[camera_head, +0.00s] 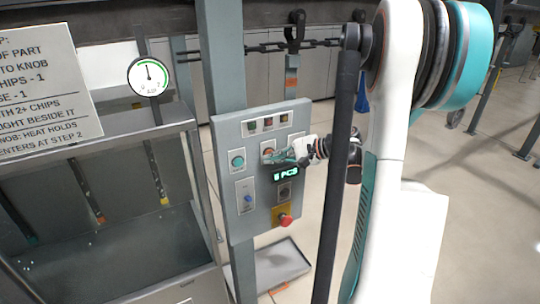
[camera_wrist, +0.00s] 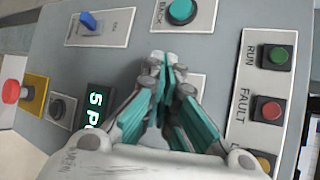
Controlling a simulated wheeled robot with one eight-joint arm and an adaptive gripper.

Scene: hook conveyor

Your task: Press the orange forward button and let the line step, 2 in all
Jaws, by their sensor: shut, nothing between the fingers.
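The grey control panel (camera_head: 224,133) hangs on a post in the head view. The display (camera_wrist: 97,107) below shows a lit count that looks like 5, with part of the text hidden. The teal BACK button (camera_wrist: 182,11) sits beside my fingers.
A red stop button (camera_head: 285,221), blue switch (camera_head: 248,199) and black knob (camera_wrist: 57,109) are lower on the panel. RUN (camera_wrist: 277,56) and FAULT (camera_wrist: 267,109) lamps sit along the top. A chain with hooks (camera_head: 294,32) runs behind. A metal bin (camera_head: 120,281) stands left.

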